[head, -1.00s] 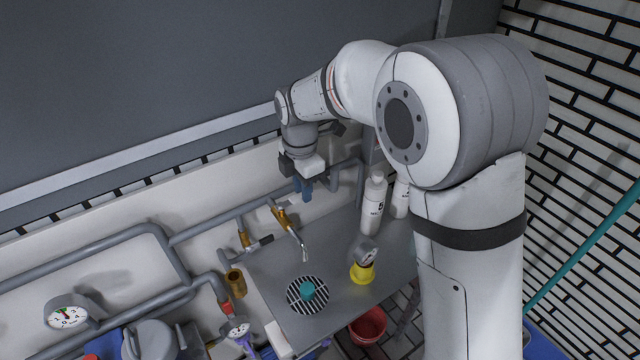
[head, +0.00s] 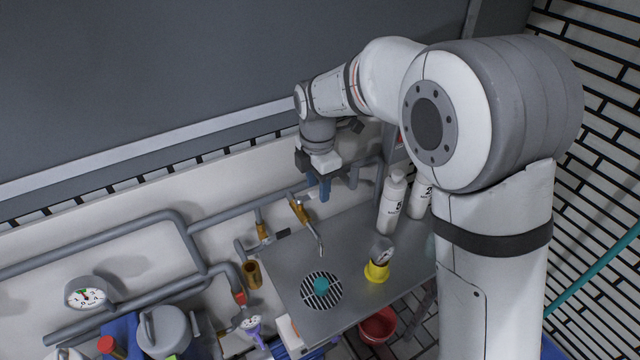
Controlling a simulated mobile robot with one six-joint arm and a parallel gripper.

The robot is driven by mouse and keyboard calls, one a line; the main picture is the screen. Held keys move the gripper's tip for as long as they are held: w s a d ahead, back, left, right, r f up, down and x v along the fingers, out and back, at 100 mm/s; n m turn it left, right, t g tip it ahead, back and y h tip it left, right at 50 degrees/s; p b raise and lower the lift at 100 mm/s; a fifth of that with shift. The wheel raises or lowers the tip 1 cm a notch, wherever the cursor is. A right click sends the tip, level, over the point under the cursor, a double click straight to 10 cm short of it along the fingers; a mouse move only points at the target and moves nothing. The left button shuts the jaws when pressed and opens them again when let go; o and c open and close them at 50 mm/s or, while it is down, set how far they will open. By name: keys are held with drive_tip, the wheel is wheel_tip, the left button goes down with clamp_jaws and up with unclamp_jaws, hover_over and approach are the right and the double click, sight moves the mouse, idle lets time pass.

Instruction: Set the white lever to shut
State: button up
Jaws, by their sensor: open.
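A pale, thin lever (head: 317,240) sits on a brass valve (head: 299,210) on the wall pipe behind the steel counter. It slants down and to the right over the counter; I take it for the white lever. My gripper (head: 324,190), with blue fingers pointing down, is just above and to the right of this valve, apart from the lever in the picture. It is open and holds nothing. The gap between its fingers is hard to see from here.
A second brass valve (head: 262,231) with a dark lever (head: 281,234) is to the left. White bottles (head: 392,203) stand right of my gripper. A yellow-based gauge (head: 377,268) and a round grate (head: 321,290) are on the counter (head: 345,245). Grey pipes (head: 150,225) line the wall.

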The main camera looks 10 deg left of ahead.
sight(318, 191)
wheel_tip(318, 191, up, 8)
drive_tip(key=shift+f+b, duration=0.25)
drive_tip(key=shift+b, duration=0.05)
idle(0.3)
drive_tip(key=s+d+r+m, duration=0.25)
drive_tip(key=d+m, duration=0.45)
drive_tip(key=d, duration=0.4)
drive_tip(key=s+d+f+m+t, duration=0.1)
drive_tip(key=s+d+f+m, duration=0.1)
drive_tip(key=s+d+m, duration=0.6)
drive_tip(key=s+d+f+m+t, duration=0.1)
drive_tip(key=s+d+m+t, duration=0.1)
drive_tip(key=s+d+m, duration=0.6)
drive_tip(key=d+m, duration=0.3)
drive_tip(key=m, duration=0.1)
drive_tip(key=shift+f, duration=0.4)
